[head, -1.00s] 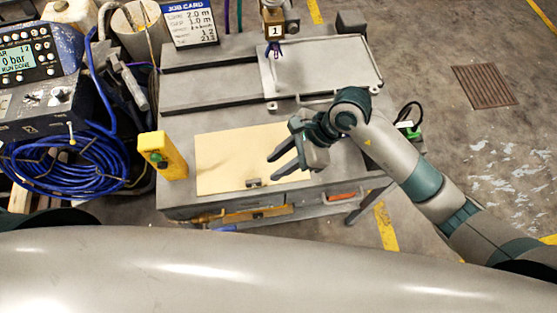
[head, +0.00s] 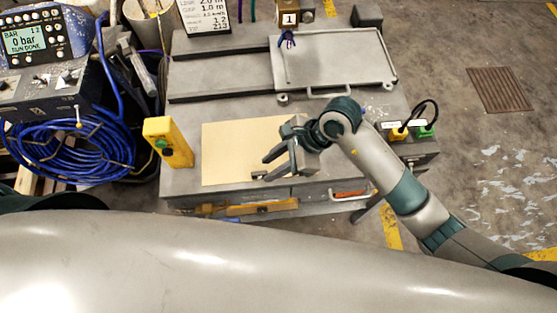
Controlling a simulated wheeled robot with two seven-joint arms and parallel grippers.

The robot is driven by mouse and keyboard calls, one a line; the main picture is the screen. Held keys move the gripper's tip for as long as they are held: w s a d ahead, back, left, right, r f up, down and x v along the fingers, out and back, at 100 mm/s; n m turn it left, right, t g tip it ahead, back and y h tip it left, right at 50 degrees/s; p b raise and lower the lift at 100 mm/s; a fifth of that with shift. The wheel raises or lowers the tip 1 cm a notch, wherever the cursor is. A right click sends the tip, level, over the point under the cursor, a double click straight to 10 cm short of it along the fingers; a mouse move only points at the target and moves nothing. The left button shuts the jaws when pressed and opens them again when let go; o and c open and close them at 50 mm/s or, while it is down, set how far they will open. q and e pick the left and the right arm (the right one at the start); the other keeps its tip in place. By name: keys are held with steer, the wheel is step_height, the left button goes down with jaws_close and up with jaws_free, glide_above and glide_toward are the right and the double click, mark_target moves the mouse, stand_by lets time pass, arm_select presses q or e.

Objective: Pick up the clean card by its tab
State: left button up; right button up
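The clean card (head: 232,150) is a pale yellow sheet lying flat on the grey bench in the head view. Its small dark tab (head: 259,175) is at the near edge of the card. My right gripper (head: 266,169) is open, its two dark fingers pointing left above the card's near right part, close to the tab. The gripper and wrist cover the card's right edge. I cannot tell the exact height of the fingers above the tab. My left gripper is not in view.
A yellow box with a green button (head: 168,143) stands left of the card. A grey tray (head: 340,62) lies at the back right below a nozzle (head: 288,40). A coiled blue hose (head: 60,150) is at the left. A yellow level (head: 262,208) sits below the bench front.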

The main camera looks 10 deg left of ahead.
mark_target(263, 173)
steer(key=shift+a+f+b, duration=0.3)
steer(key=shift+f+b, duration=0.2)
steer(key=shift+f, duration=0.1)
steer(key=shift+b+x, duration=1.05)
steer(key=shift+x, duration=0.3)
steer(key=shift+s, duration=0.1)
steer(key=shift+c, duration=0.6)
steer(key=shift+s, duration=0.1)
jaws_close()
steer(key=shift+r, duration=0.1)
steer(key=shift+a+r+p, duration=0.1)
steer(key=shift+r+p, duration=0.6)
steer(key=shift+r, duration=1)
